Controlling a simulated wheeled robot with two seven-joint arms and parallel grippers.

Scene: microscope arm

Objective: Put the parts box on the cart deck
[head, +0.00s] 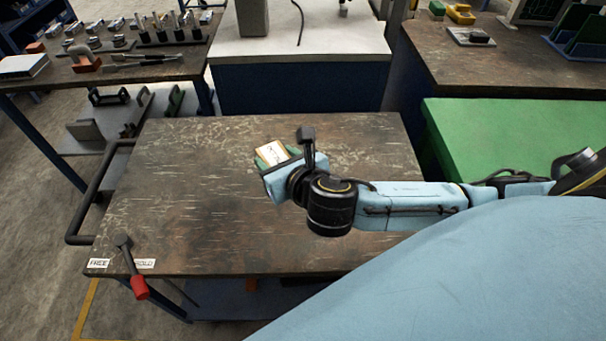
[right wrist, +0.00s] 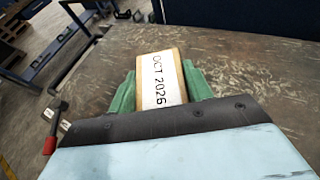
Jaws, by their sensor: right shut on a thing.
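The parts box (right wrist: 160,82) is a small tan box with a white label reading "OCT 2026". In the right wrist view it sits between the green fingers of my right gripper (right wrist: 160,90), which are shut on it. In the head view the box (head: 272,152) shows at the end of my right arm, over the middle of the cart deck (head: 200,180). The deck is a worn brown top. My gripper hides the box's underside, so I cannot tell whether it touches the deck. My left gripper is not in view.
A black push handle (head: 82,200) is on the cart's left side. A red-tipped lever (head: 138,285) stands at the front left corner by small "FREE" and "HOLD" labels. A green-topped surface (head: 500,140) is at the right. Most of the deck is bare.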

